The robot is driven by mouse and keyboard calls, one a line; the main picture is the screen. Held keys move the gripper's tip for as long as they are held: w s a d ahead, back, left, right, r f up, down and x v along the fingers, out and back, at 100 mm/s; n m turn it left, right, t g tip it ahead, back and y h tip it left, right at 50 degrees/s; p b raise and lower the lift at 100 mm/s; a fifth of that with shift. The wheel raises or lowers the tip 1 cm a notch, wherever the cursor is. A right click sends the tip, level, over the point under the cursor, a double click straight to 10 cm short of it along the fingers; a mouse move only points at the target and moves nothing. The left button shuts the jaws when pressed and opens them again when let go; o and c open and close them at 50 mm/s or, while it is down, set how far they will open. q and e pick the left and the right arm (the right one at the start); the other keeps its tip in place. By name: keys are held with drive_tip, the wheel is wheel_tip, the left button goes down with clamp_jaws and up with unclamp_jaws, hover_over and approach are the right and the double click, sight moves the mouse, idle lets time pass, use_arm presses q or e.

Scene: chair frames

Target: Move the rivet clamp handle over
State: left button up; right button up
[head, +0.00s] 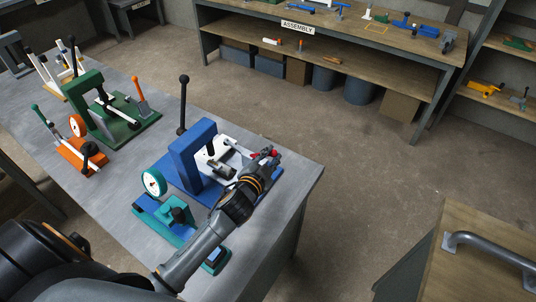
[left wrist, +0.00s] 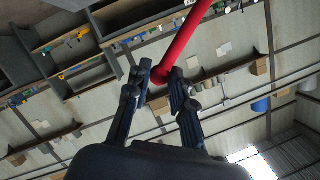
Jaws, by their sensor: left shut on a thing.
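A blue clamp fixture (head: 190,158) with a white plate stands near the right end of the grey bench, an upright black lever behind it. My left arm reaches over the bench from the lower left. Its gripper (head: 266,157) is at the right side of this fixture. In the left wrist view the gripper (left wrist: 160,76) is shut on the end of a long red handle (left wrist: 185,40), which runs up and out of the picture. In the head view only small red parts of the handle show at the fingers. My right gripper is not in view.
A teal device (head: 178,216) with a white dial stands just left of my left forearm. A green clamp fixture (head: 88,105) and an orange device (head: 80,158) stand farther left on the bench (head: 115,210). Open floor lies beyond its right edge.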

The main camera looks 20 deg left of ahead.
use_arm(q)
drive_tip(key=shift+f, duration=0.1)
drive_tip(key=shift+o, duration=0.2)
drive_tip(key=shift+s+d+f+b, duration=0.1)
drive_tip(key=shift+d+f+b, duration=0.35)
drive_tip(key=shift+f+b, duration=0.2)
drive_tip(key=shift+s+d+f+b, duration=0.1)
drive_tip(key=shift+d+f+b, duration=0.3)
drive_tip(key=shift+f+b, duration=0.25)
drive_tip(key=shift+f, duration=0.15)
drive_tip(key=shift+d+f+b, duration=0.15)
drive_tip(key=shift+f+b, duration=0.15)
drive_tip(key=shift+f, duration=0.2)
drive_tip(key=o, duration=1)
drive_tip(key=shift+w, duration=0.1)
drive_tip(key=shift+c, duration=0.2)
